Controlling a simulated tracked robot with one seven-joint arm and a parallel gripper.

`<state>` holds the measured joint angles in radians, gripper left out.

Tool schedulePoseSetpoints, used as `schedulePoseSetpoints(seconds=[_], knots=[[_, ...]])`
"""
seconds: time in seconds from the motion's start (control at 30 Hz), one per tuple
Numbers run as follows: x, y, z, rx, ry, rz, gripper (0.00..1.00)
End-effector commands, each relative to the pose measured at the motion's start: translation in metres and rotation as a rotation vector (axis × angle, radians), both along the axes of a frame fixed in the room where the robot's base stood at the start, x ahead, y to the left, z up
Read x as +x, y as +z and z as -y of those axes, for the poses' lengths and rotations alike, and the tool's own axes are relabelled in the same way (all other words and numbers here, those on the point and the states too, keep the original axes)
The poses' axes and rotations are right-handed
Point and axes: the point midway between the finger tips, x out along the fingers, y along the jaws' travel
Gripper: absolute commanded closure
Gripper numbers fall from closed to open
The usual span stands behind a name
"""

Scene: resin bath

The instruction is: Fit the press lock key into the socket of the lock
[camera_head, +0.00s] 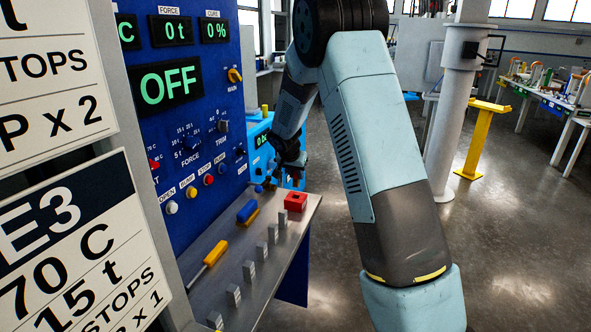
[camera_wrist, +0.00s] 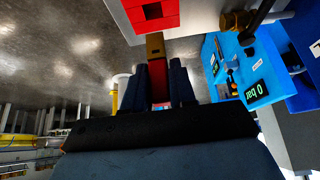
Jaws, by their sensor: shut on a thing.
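My gripper (camera_head: 292,166) is above the far end of the metal ledge, in front of the blue panel. In the wrist view, its two dark fingers (camera_wrist: 167,72) are shut on a narrow red piece with a brown, brass-like end (camera_wrist: 155,45), which looks like the key. The brown end points toward a red block (camera_wrist: 150,12), and I cannot tell whether they touch. This red block (camera_head: 295,201), with a dark recess in its top, stands on the ledge below my gripper and may be the lock.
The metal ledge (camera_head: 228,258) holds a yellow-handled tool (camera_head: 213,254), a blue and yellow piece (camera_head: 247,212) and several small grey blocks. A blue unit (camera_head: 260,140) with a display stands behind my gripper. The control panel (camera_head: 190,120) closes off the left.

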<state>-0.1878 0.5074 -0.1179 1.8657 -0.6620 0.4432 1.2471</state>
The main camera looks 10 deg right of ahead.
Motion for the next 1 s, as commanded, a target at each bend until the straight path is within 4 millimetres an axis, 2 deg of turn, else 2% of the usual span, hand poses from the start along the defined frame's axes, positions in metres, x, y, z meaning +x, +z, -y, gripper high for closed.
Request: schedulePoseSetpoints(seconds=[0.4, 1.0], knots=[[0.0, -0.029, -0.001, 0.0, 0.001, 0.0, 1.0], [0.0, -0.035, -0.002, 0.001, 0.002, 0.001, 1.0]])
